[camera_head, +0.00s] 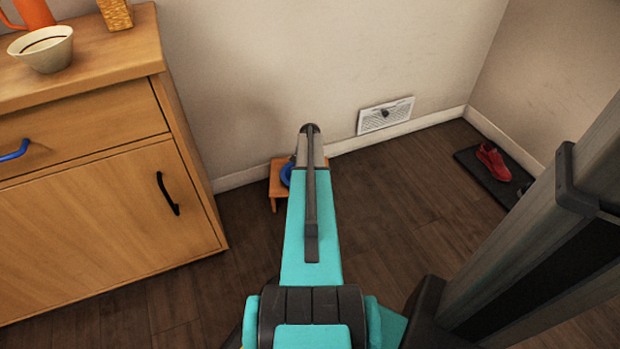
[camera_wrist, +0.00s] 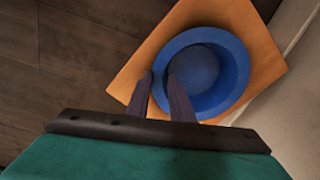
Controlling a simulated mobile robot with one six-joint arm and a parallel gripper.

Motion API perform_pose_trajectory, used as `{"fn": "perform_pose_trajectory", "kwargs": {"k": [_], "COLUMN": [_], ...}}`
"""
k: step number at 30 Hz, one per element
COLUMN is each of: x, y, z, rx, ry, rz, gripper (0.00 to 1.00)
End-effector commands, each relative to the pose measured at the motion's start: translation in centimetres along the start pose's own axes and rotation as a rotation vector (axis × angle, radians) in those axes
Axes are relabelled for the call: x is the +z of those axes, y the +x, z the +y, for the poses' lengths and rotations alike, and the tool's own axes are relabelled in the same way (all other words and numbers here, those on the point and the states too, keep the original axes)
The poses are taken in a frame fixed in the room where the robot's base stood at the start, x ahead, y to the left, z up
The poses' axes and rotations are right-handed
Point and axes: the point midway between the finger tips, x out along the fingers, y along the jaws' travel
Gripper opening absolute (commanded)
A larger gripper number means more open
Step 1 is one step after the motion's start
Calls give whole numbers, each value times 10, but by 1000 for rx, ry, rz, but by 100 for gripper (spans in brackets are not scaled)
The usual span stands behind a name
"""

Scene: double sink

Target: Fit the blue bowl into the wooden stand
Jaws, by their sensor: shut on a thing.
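The blue bowl (camera_wrist: 201,72) shows open side up in the wrist view, over the top of the wooden stand (camera_wrist: 262,45). My gripper (camera_wrist: 160,82) is shut on the bowl's near left rim, with one finger inside and one outside. The stand's top shows on several sides of the bowl. I cannot tell whether the bowl is seated in the stand or held just above it. In the head view, my arm hides the gripper and most of the bowl (camera_head: 286,174). The stand (camera_head: 277,186) is a small, low, legged piece on the floor by the wall.
A wooden cabinet (camera_head: 90,190) stands left of the stand, with a pale bowl (camera_head: 43,50) and an orange jug on top. A wall with a vent (camera_head: 386,115) is behind. A red shoe (camera_head: 493,161) lies on a dark mat at right. Floor between is clear.

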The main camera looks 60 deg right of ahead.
Motion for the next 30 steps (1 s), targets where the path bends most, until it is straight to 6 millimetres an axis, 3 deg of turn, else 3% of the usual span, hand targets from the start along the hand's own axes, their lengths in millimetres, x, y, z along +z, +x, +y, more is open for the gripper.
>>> {"fn": "perform_pose_trajectory", "kwargs": {"k": [5, 6, 10, 22, 30], "x": [0, 0, 0, 0, 0], "y": [3, 3, 3, -1, -28], "z": [0, 0, 0, 0, 0], "rx": [0, 0, 0, 0, -1], "ry": [0, 0, 0, 0, 0], "rz": [0, 0, 0, 0, 1], "gripper": [0, 24, 42, 42, 42]}}
